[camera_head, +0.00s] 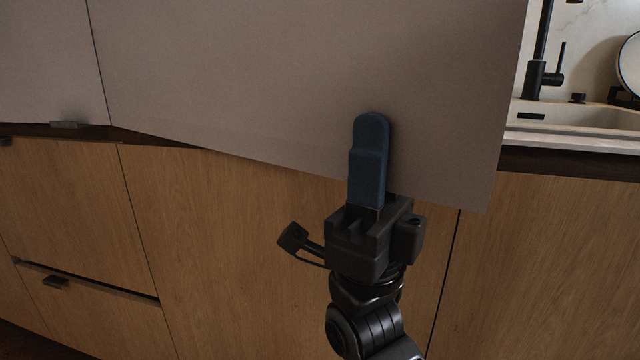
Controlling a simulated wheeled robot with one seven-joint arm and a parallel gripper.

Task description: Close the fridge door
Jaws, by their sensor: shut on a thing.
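The fridge door (300,70) is a large flat grey panel across the upper middle of the head view. It stands open: its bottom edge slopes down to the right, and its right side stands out in front of the cabinet fronts. My gripper (369,150) comes up from below at the door's lower right part. Its blue fingers overlap the panel just above the bottom edge, and the jaws are shut on the door. The hold itself is hidden behind the near finger. The fridge inside is hidden by the door.
Wooden cabinet fronts (225,230) run below and behind the door. Another grey panel (45,60) with a small handle (66,125) is at the left. A counter with a sink (575,115) and a black tap (538,75) is at the right, near the door's right edge.

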